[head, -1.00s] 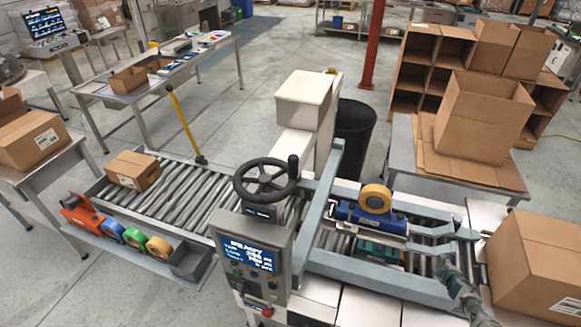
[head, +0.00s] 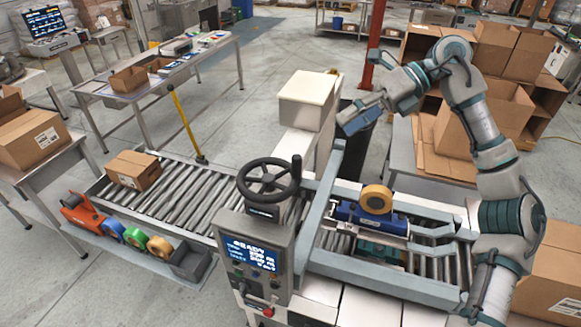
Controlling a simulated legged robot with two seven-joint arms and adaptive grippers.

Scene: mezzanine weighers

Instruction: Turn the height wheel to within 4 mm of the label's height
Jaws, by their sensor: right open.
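The black height wheel (head: 268,180), with an upright knob on its right side, sits on top of the grey control box (head: 240,283) of the carton sealer. The box has a lit blue display (head: 252,256) whose digits are too small to read surely. A small carton (head: 137,171) with a white label (head: 125,181) lies on the rollers left of the wheel. My right gripper (head: 347,120) is open and empty, raised above and to the right of the wheel, clear of it. My left gripper is out of view.
The blue tape head (head: 372,220) with a tan tape roll (head: 377,198) sits right of the wheel. A white column (head: 305,100) rises behind the wheel. Coloured tape rolls (head: 134,237) and a grey bin (head: 190,262) line the front left shelf. The air above the left rollers is free.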

